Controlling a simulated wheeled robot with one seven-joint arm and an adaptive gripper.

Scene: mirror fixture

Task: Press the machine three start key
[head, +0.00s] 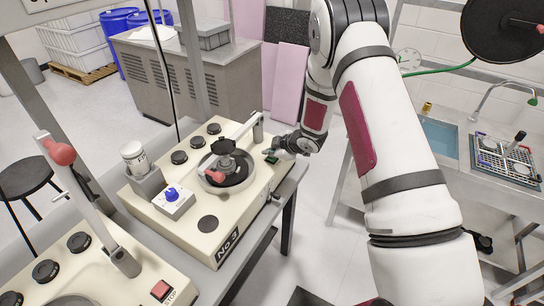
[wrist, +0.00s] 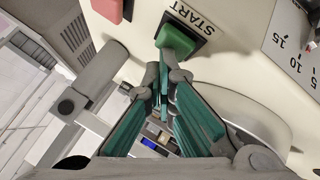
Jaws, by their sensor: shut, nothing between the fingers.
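The machine marked No 3 (head: 195,222) is a cream box on a bench in the middle of the head view. Its green start key (wrist: 178,40), beside the printed word START, is at the top of the wrist view; a small green patch (head: 271,160) shows at the machine's right back corner in the head view. My gripper (wrist: 164,74) is shut and empty, its fingertips at the key's lower edge in the wrist view. I cannot tell whether they touch it. In the head view my gripper (head: 280,151) is small and partly hidden by my wrist.
A red key (wrist: 108,9) is beside the green one, cut off by the frame. A grey post with a bar (wrist: 92,90) stands close left of my fingers. A round plate with a lever arm (head: 226,170) sits on the machine. Another machine with a red STOP key (head: 161,289) is at front left.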

